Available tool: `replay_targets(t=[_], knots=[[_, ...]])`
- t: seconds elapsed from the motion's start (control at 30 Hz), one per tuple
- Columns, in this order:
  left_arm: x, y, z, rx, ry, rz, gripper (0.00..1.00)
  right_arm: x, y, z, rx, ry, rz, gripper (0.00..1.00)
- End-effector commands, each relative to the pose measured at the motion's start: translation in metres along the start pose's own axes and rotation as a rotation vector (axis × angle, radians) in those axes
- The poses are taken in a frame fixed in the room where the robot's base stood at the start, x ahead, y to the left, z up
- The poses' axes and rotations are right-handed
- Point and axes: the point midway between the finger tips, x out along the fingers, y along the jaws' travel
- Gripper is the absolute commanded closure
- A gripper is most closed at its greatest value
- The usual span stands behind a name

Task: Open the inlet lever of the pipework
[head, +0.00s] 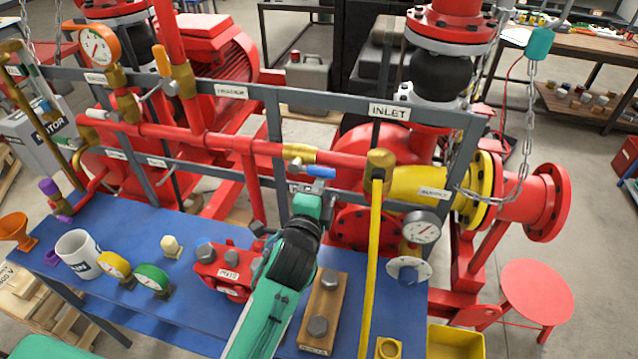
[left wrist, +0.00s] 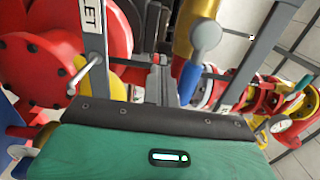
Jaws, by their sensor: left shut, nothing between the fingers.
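A plate reading INLET (head: 389,111) is fixed on the grey frame; part of it shows in the left wrist view (left wrist: 92,14). Below and left of it, a small lever with a blue handle (head: 321,172) sits at a brass valve (head: 298,152) on the red pipe. The handle points right, roughly along the pipe. In the left wrist view the blue handle (left wrist: 187,82) hangs beside the brass body (left wrist: 190,40) and a grey knob. My left gripper (head: 308,194) is shut and empty, just below the blue handle; contact cannot be told. My right gripper is not in view.
A long yellow bar (head: 373,270) runs down from a brass fitting (head: 380,166), right of my left arm. A gauge (head: 422,227) stands right of it. The blue bench (head: 190,310) holds a mug, small gauges and a red block. Grey frame bars (head: 275,150) surround the pipe.

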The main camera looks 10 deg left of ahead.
Motion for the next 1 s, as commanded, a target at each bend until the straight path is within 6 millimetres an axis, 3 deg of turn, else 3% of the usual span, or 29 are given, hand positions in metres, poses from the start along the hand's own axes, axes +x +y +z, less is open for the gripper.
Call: replay_targets(t=[0.17,1.0], knots=[[-0.004,0.003,0.0,0.001,0.0,0.001,1.0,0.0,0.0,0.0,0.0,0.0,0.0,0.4],[-0.086,0.003,0.0,0.0,0.001,0.0,1.0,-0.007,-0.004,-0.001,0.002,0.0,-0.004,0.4]])
